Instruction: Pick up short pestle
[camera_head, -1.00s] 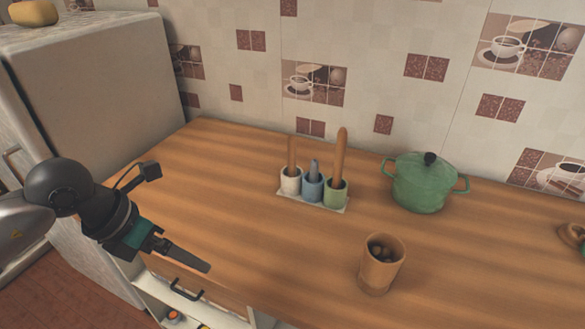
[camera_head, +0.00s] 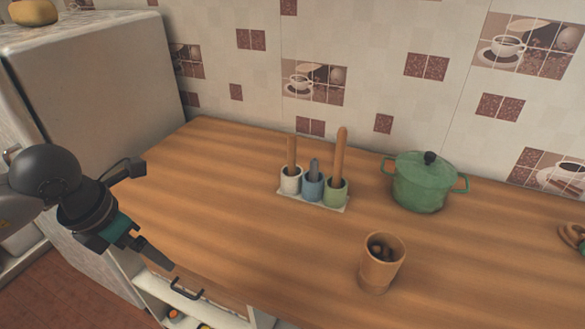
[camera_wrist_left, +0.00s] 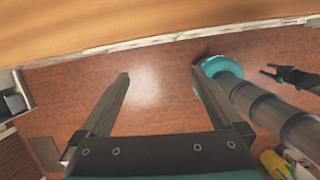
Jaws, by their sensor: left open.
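A short grey pestle (camera_head: 314,167) stands upright in the blue cup (camera_head: 312,188), the middle one of three in a white holder (camera_head: 331,208). Only its upper part shows. A brown pestle (camera_head: 292,153) stands in the white cup on its left, and a longer tan one (camera_head: 341,152) in the green cup on its right. My left gripper (camera_head: 160,262) is open and empty, left of the holder and well apart from it, by the counter's front edge. The left wrist view shows its two fingers (camera_wrist_left: 160,76) spread over the floor. A small dark gripper at that view's right seems to be my right one.
A green lidded pot (camera_head: 420,185) stands right of the holder. A brown cup (camera_head: 380,268) with dark contents is in front of it. The fridge (camera_head: 95,90) is at the left. The wooden counter (camera_head: 225,190) is clear left of the holder. An open lower shelf shows below the edge.

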